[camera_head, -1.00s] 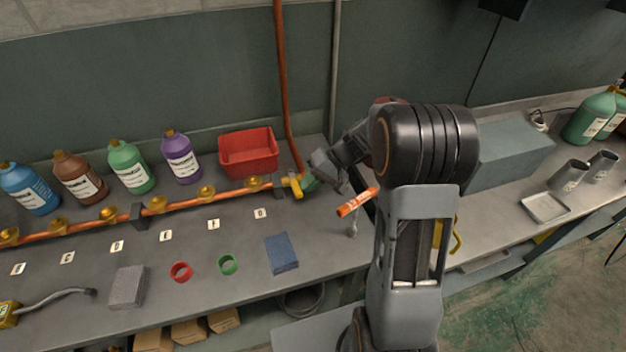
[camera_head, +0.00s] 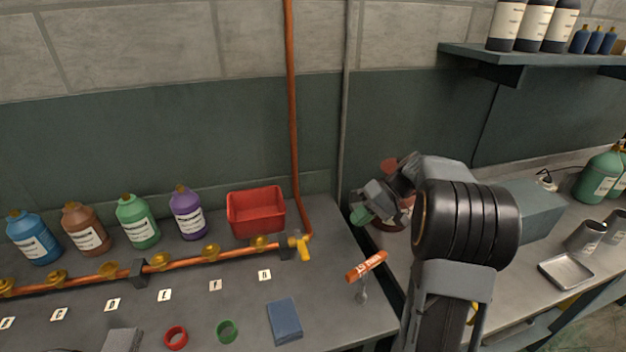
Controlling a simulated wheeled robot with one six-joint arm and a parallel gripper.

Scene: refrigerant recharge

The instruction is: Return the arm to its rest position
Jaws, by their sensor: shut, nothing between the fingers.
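My arm rises at the right of the head view, with a thick black ribbed joint and grey links. My gripper (camera_head: 361,214) points left and down beyond the joint, beside the right end of the left bench. The gripper stands apart from the yellow valve handle (camera_head: 304,247) at the end of the copper pipe (camera_head: 184,257).
Blue, brown, green and purple bottles (camera_head: 188,213) and a red bin (camera_head: 256,211) stand behind the pipe. A grey box (camera_head: 540,211) is behind my arm. A shelf (camera_head: 540,66) with bottles hangs upper right.

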